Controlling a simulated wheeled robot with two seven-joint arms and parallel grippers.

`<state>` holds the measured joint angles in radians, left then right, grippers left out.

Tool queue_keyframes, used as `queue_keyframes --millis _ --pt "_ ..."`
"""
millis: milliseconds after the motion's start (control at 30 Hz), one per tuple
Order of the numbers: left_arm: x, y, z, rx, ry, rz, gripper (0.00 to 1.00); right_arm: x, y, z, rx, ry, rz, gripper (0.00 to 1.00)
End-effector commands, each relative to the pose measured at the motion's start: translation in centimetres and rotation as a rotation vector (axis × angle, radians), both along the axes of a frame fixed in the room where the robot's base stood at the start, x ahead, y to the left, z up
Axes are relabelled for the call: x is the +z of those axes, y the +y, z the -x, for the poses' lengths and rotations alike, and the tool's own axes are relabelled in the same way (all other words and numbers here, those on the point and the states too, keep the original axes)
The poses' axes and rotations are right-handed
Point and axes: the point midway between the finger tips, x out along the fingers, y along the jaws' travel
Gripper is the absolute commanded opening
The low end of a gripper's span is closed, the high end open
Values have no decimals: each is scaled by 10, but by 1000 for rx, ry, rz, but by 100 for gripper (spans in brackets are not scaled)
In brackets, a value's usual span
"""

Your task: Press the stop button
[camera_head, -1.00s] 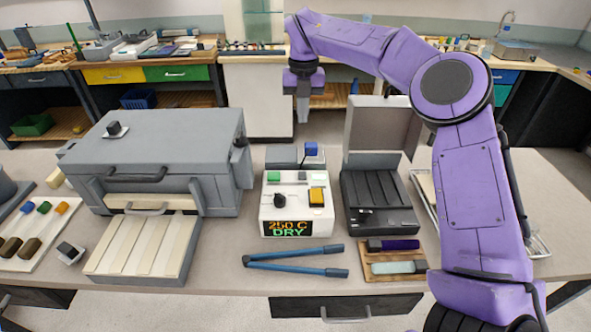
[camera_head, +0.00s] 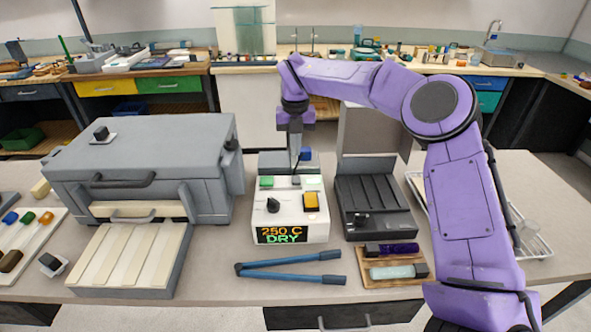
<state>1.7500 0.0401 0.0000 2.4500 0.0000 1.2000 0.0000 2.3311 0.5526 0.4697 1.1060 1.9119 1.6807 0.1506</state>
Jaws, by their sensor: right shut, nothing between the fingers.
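A white control box (camera_head: 263,221) stands in the middle of the bench, with a lit display reading "250 C DRY". On its top are a green button (camera_head: 267,182), a black knob (camera_head: 273,205), a yellow-orange switch (camera_head: 311,202) and small pale and grey parts. No stop label is legible, so I cannot tell which one is the stop button. A low grey box with a blue block (camera_head: 305,154) sits just behind it. My right gripper (camera_head: 295,168) is shut and empty, pointing down over the rear of the control box; contact cannot be told. My left gripper is not in view.
A grey oven (camera_head: 150,160) with a pulled-out slotted tray stands left. An open dark case (camera_head: 375,205) is right of the control box. Blue tongs (camera_head: 290,276) lie in front. A wooden rack (camera_head: 395,281) with purple and pale pieces is front right.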

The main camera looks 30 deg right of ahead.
Motion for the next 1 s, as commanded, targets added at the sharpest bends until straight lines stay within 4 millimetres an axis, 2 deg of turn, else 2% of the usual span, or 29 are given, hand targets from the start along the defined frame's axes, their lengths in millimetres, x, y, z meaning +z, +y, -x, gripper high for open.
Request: queue_keyframes --millis 200,400,567,867,1000 --pt "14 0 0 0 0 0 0 -45 0 1 -1 4 0 0" --pt "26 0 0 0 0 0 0 -76 0 0 -1 1 0 0" --pt "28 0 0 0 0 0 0 -87 0 0 -2 0 0 0" --pt "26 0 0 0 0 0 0 -89 0 0 -1 0 0 0" --pt "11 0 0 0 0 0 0 -103 0 0 -1 -1 -2 0"
